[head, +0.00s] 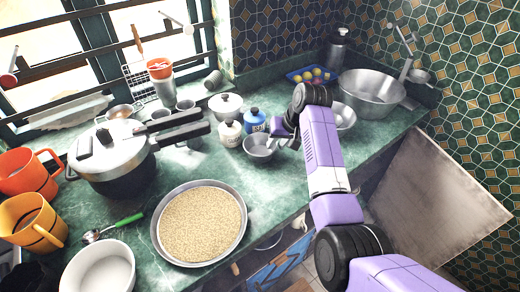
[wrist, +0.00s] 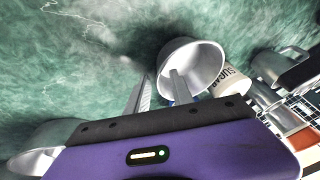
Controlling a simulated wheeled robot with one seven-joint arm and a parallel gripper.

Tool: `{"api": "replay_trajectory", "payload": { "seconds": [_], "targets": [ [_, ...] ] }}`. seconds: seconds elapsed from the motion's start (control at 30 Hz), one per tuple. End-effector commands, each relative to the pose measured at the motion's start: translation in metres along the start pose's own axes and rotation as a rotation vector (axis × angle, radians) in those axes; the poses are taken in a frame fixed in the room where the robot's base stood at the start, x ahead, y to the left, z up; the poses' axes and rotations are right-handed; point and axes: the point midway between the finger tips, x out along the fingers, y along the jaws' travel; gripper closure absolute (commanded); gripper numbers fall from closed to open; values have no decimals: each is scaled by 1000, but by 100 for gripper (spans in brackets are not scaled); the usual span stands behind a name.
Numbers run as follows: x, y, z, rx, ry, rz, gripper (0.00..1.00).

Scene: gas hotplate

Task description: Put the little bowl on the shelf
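The little bowl (head: 260,147) is a small metal bowl on the green marble counter, in front of the white and blue jars. In the wrist view the bowl (wrist: 203,62) shows its hollow inside. My gripper (head: 285,133) is at the bowl's right side in the head view. In the wrist view my gripper (wrist: 160,73) has its fingers apart, one overlapping the bowl's inside and the other beside its outer wall. Whether either finger touches the bowl is unclear. I cannot clearly make out a shelf.
A white sugar jar (head: 230,133) and a blue jar (head: 254,120) stand close behind the bowl. A second metal bowl (head: 344,117) and a large basin (head: 372,90) are to the right. A grain-filled pan (head: 202,222) and a pressure cooker (head: 108,150) are left.

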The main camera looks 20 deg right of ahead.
Motion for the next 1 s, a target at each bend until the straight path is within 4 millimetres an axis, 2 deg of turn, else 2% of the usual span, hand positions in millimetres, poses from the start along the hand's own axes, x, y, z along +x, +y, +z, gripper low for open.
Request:
{"api": "replay_trajectory", "payload": {
  "seconds": [0.13, 0.37, 0.4, 0.53, 1.0],
  "targets": [
    [12, 0, 0, 0, 1, 0, 72],
    [14, 0, 0, 0, 2, 0, 72],
    [14, 0, 0, 0, 2, 0, 74],
    [14, 0, 0, 0, 2, 0, 100],
    [14, 0, 0, 1, 2, 0, 100]
  ]
}}
